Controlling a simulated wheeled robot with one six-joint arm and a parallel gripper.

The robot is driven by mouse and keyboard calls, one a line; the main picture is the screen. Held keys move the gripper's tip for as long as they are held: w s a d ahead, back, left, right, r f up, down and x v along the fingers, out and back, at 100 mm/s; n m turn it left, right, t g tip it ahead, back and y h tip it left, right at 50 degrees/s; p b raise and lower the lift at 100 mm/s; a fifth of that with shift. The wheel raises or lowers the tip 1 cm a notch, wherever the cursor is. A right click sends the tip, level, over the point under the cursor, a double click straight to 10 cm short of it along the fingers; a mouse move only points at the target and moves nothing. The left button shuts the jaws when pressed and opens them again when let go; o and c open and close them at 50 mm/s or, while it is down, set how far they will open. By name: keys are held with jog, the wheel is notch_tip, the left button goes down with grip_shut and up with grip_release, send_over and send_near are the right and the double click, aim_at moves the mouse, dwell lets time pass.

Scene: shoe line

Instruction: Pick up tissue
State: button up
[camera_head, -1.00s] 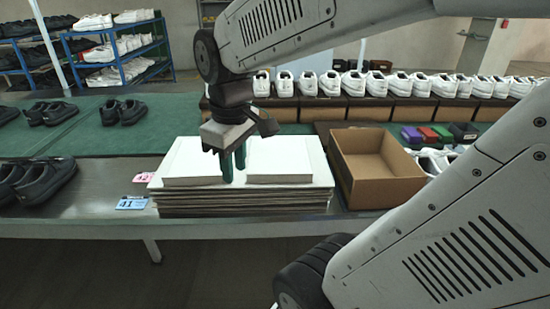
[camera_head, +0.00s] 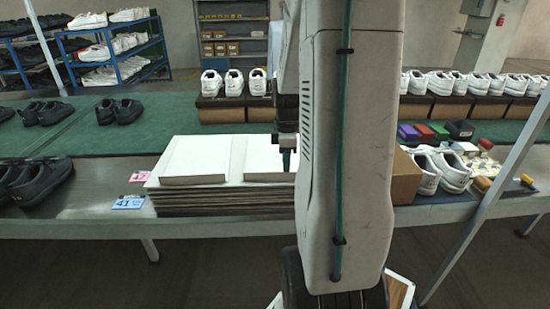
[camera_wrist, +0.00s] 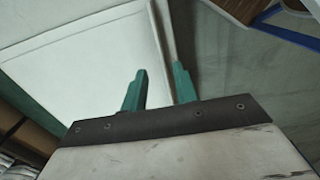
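Two flat white stacks, which look like the tissue, lie side by side on a pile of flat boards (camera_head: 220,203): a left stack (camera_head: 195,160) and a right stack (camera_head: 262,163). My gripper (camera_wrist: 158,90) has its two green fingers apart, with nothing visible held between them. In the head view it is mostly hidden behind my arm, near the right end of the right stack. In the wrist view a large white sheet-like surface (camera_wrist: 90,60) lies beyond the fingers, its edge running near them. Whether they touch it I cannot tell.
A cardboard box (camera_head: 405,180) stands right of the pile, mostly hidden by my arm. White shoes (camera_head: 440,168) and small colored boxes (camera_head: 424,132) are further right. Black shoes (camera_head: 40,180) and number cards (camera_head: 129,202) are on the left. A slanted post (camera_head: 490,200) crosses the right side.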

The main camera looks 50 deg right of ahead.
notch_tip(320, 180, down, 4)
jog(key=shift+s+a+r, duration=0.1)
jog(key=shift+s+a, duration=0.05)
grip_shut()
jog(key=shift+r, duration=0.15)
